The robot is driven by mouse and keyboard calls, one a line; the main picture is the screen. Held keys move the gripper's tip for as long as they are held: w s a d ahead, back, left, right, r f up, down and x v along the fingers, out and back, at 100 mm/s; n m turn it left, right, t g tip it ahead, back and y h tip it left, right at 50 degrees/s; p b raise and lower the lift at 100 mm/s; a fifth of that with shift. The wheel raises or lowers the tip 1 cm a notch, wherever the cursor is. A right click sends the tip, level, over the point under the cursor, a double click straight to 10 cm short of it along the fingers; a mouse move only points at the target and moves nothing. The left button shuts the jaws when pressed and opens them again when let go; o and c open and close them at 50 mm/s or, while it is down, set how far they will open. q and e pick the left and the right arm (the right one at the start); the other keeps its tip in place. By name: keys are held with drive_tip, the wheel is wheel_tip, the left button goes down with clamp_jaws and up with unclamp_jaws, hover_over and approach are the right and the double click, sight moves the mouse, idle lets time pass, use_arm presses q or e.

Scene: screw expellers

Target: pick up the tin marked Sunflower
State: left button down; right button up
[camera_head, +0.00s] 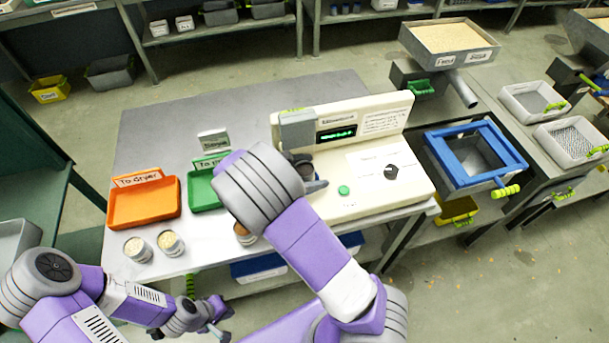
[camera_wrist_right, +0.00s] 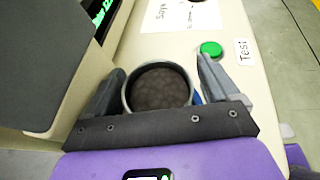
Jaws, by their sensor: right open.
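A round grey tin with dark brown contents (camera_wrist_right: 158,88) stands upright in the tester; its rim also shows in the head view (camera_head: 306,171). No marking on its side is visible, so I cannot tell whether it is the Sunflower tin. My right gripper (camera_head: 304,172) is open, with its fingers on either side of this tin. Two tins with pale contents, one (camera_head: 138,249) and another (camera_head: 170,243), stand at the table's front left. A tin with brown contents (camera_head: 244,235) is partly hidden by my right arm. My left gripper (camera_head: 224,325) is open and empty, off the table's front edge.
The cream tester (camera_head: 410,195) has a green button (camera_wrist_right: 210,49) close by my right finger. An orange tray (camera_head: 144,203) and a green tray (camera_head: 203,190) sit on the table (camera_head: 135,133). The table's back left is clear.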

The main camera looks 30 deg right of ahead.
drive_tip(key=c, duration=1.1)
